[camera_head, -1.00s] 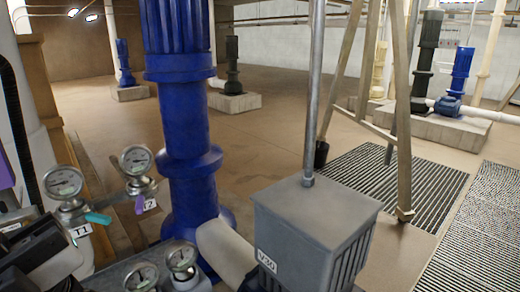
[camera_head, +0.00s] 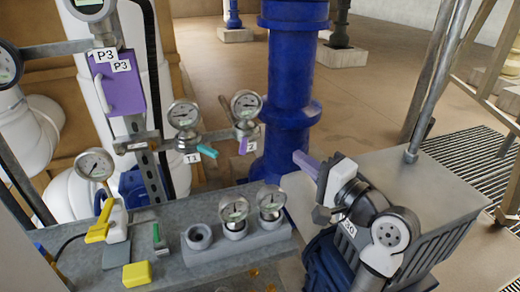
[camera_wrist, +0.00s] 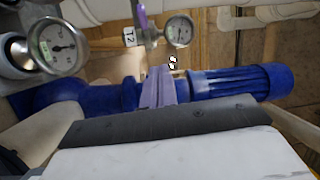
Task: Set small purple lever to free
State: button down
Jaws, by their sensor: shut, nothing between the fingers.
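The small purple lever (camera_head: 243,146) hangs downward below a round gauge on the short pipe beside the blue column, with a label partly seen next to it. In the wrist view the purple lever (camera_wrist: 142,18) shows at the top, beside the T2 label and a gauge. My gripper (camera_head: 299,157) has pale purple fingers, shut and empty, pointing left toward the lever across the blue column's base. A gap separates them in the head view. In the wrist view my gripper (camera_wrist: 160,72) is below the lever, apart from it in the picture.
A teal lever (camera_head: 207,151) with the T1 label sits left on the same pipe. A purple P3 box (camera_head: 122,85) hangs further left. The blue column (camera_head: 288,120) stands behind my fingers. Gauges (camera_head: 234,212) and a yellow block (camera_head: 137,274) are on the grey bench below.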

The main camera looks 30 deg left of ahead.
aim_at(246, 151)
jog(key=a+f+g+b, duration=0.1)
jog(key=a+b, duration=0.2)
jog(key=a, duration=0.7)
jog(key=shift+s+a+f+m+g, duration=0.2)
jog(key=shift+a+f+m+g, duration=0.1)
jog(key=shift+a+f+m, duration=0.1)
jog(key=shift+s+a+r+p, duration=0.2)
jog(key=shift+s+a+p, duration=0.5)
jog(key=shift+p, duration=0.4)
jog(key=shift+s+a+f, duration=0.1)
jog(key=shift+s+f, duration=0.05)
jog(key=shift+s, duration=0.05)
